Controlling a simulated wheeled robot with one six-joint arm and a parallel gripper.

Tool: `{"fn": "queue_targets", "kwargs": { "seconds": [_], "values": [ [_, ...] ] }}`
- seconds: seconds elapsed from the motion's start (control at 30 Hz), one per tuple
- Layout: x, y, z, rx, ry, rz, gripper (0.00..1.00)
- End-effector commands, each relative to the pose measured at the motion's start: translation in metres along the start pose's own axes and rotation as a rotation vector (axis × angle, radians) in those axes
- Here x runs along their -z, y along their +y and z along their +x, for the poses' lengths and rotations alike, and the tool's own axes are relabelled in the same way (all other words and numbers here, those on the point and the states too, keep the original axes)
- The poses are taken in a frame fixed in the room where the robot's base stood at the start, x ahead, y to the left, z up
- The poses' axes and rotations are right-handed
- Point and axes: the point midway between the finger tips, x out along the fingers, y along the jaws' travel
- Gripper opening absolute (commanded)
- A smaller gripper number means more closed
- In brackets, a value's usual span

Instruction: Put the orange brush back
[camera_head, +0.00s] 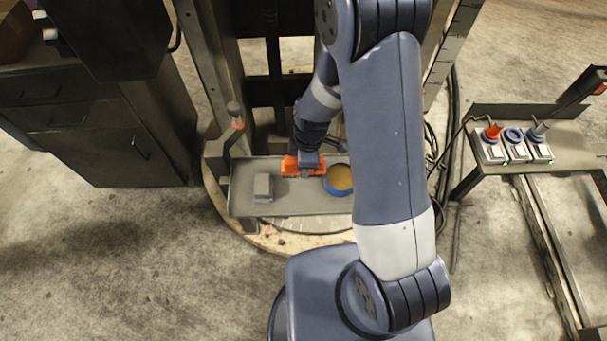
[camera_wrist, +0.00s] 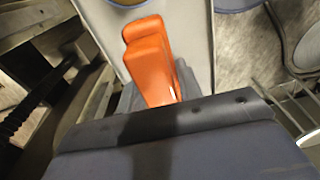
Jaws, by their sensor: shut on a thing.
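The orange brush (camera_head: 291,166) is at the end of my arm, over a grey tray (camera_head: 245,205) on the column's round base. It also shows large in the wrist view (camera_wrist: 149,58), in front of the gripper body. My gripper (camera_head: 308,163) is shut on the brush. Its fingertips are mostly hidden by the brush and the arm. I cannot tell whether the brush touches the tray.
On the tray are a small grey block (camera_head: 263,188) at left and a blue-rimmed round dish (camera_head: 338,180) with a tan inside at right, close to the brush. A dark cabinet (camera_head: 120,130) stands left. A bench with sockets (camera_head: 515,145) stands right.

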Motion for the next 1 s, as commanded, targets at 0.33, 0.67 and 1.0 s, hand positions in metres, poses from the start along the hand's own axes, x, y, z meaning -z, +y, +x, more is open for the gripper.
{"fn": "queue_targets", "kwargs": {
  "seconds": [0.33,0.67,1.0],
  "values": [
    [-0.004,0.000,0.040,0.000,-0.001,-0.001,0.00],
    [-0.006,-0.001,0.072,0.003,-0.002,0.000,0.00],
    [-0.007,0.000,0.083,-0.002,-0.001,-0.001,0.00]
  ]
}}
